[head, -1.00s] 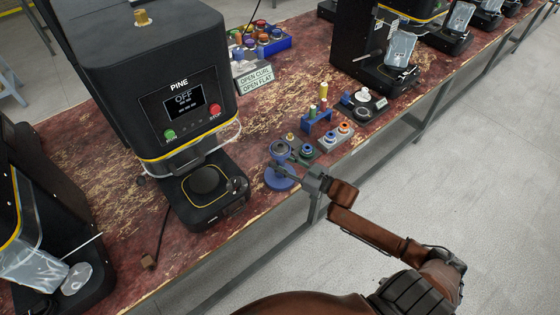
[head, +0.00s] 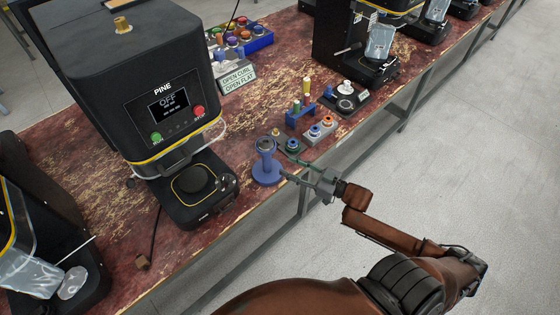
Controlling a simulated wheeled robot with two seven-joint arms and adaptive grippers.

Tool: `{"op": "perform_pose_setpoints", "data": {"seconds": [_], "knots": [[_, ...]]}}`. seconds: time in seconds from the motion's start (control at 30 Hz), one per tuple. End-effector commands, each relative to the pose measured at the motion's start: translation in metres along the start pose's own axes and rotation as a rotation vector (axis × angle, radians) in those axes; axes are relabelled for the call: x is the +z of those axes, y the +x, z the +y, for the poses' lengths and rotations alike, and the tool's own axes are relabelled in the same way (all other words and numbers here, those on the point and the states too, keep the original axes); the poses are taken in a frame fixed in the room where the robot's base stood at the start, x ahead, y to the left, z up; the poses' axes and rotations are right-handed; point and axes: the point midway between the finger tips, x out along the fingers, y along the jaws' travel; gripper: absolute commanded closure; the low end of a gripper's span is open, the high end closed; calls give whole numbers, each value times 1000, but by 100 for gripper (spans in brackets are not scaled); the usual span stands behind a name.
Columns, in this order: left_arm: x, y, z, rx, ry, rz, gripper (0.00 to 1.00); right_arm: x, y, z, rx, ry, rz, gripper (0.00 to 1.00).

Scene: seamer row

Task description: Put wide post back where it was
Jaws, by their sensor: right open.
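A blue stand (head: 266,171) with a broad round base, a short column and a dark round top stands upright near the bench's front edge, right of the PINE machine. I cannot tell whether the wide post is this stand or a part on it. My right gripper (head: 287,166) is open just right of the stand, its two fingers pointing at it, with nothing seen between them. Whether a fingertip still touches the stand is too small to tell. My left gripper is out of view.
The PINE machine (head: 165,100) reads OFF. Right of the stand are a grey block (head: 319,134) with blue and orange-topped pieces, a blue rack (head: 299,116) and a dark tray (head: 346,101). A blue bin (head: 258,41) of coloured parts lies behind. The bench front is clear below the stand.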

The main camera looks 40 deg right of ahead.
Motion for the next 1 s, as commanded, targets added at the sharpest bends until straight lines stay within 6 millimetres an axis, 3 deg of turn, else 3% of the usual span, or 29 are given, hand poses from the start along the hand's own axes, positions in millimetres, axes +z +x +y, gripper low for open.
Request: {"op": "perform_pose_setpoints", "data": {"seconds": [0.17, 0.43, 0.57, 0.67, 0.77, 0.8, 0.9, 1.0], "knots": [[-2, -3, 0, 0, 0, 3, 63, 0, -16, 0, 0, 1, -1, 59], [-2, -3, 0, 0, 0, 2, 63, 1, -18, 0, 1, 0, -1, 59], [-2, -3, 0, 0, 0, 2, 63, 28, -24, 14, 44, 1, -39, 59], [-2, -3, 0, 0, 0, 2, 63, 84, -41, 38, 130, 0, -126, 59], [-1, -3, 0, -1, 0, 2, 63, 168, -72, 61, 237, 2, -263, 59], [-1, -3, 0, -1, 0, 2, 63, 204, -88, 66, 276, 5, -325, 59], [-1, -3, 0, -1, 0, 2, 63, 291, -132, 65, 354, 17, -486, 59], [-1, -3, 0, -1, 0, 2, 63, 374, -182, 47, 406, 37, -654, 59]]}}
